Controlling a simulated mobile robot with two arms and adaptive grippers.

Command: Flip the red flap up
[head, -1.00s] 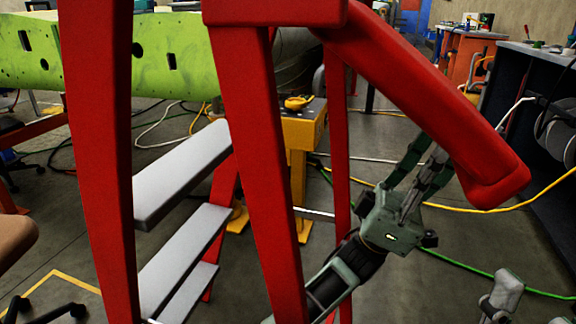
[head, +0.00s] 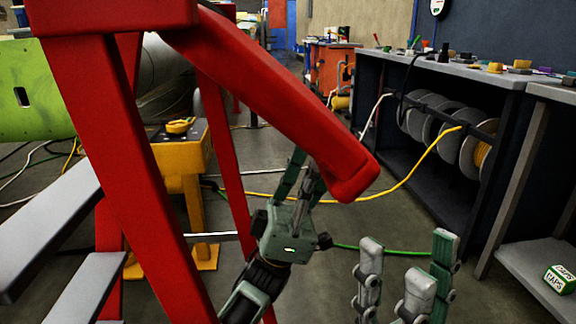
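The red flap (head: 285,95) is a long bar that slopes from the top of a red stepped frame (head: 115,130) down to the right in the head view. Its blunt lower end hangs free. My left gripper (head: 302,165) is just behind and below that lower end. Its fingers point up, and the flap hides some of their tips. I cannot tell whether they touch it or how far they are spread. My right gripper (head: 408,255) is at the bottom right, apart from the flap. Its fingers point up, spread and empty.
Grey steps (head: 50,235) belong to the red frame at left. A yellow stand (head: 180,160) and a green panel (head: 32,90) are behind it. A dark bench with cable reels (head: 450,135) stands at right, with a caps box (head: 560,279) on a low shelf. Cables cross the floor.

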